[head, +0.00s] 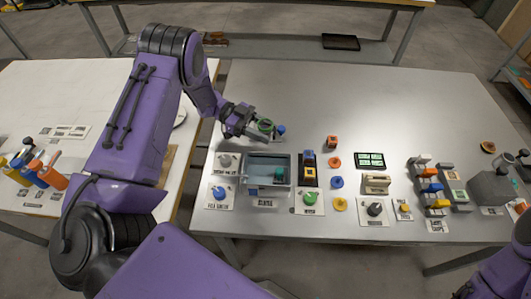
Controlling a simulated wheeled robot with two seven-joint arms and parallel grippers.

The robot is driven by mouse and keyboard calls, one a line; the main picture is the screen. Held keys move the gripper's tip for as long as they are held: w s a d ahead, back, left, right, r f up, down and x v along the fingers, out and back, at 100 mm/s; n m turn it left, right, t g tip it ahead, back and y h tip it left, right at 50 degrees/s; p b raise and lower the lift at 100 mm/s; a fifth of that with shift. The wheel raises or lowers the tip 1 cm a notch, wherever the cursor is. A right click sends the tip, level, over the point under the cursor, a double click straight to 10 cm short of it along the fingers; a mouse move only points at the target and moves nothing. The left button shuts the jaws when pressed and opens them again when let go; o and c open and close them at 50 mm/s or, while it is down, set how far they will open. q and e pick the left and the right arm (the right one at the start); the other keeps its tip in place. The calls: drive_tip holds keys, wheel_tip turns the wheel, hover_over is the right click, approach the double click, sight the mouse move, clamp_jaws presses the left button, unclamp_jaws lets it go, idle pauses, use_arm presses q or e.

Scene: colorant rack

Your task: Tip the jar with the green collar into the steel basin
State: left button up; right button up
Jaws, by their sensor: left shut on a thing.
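My left gripper (256,128) reaches in from the left over the grey table and is shut on the jar with the green collar (265,125). The jar is partly hidden by the fingers, and its tilt is hard to tell. It is behind the steel basin (256,165), a grey open box near the table's left front. A small teal thing (279,175) shows inside the basin at its right. My right gripper is out of view; only part of my right arm shows at the lower right corner.
A small blue thing (281,129) shows just right of the jar. Labelled cards with a grey knob (225,161) and a blue knob (219,193) lie left of the basin. A dark stand (308,172) is close on its right. The table's back is clear.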

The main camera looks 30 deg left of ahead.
use_arm(q)
drive_tip(key=shift+s, duration=0.25)
drive_tip(key=shift+w+f, duration=0.1)
drive_tip(key=shift+w, duration=0.05)
